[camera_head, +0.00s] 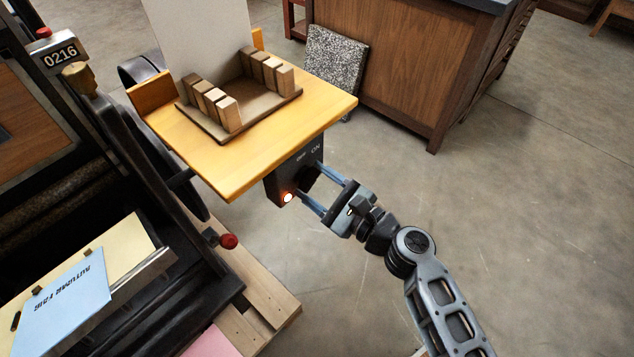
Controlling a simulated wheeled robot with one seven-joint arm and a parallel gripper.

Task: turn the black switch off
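A black switch box (277,189) hangs under the front edge of a yellow wooden board. White lettering on its face includes "ON", and an orange-white lamp (288,197) glows at its lower left. A dark switch part (308,176) shows on the box near my fingers, but its exact position is hard to make out. My gripper (312,184) is in front of the box, its two bluish fingers spread apart, one on each side of the dark part. The fingertips are close to the box face; I cannot tell whether they touch it.
The yellow board (240,180) above holds a wooden rack with several small blocks and a white sheet. A wooden cabinet (400,75) stands behind. The floor to the right is clear.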

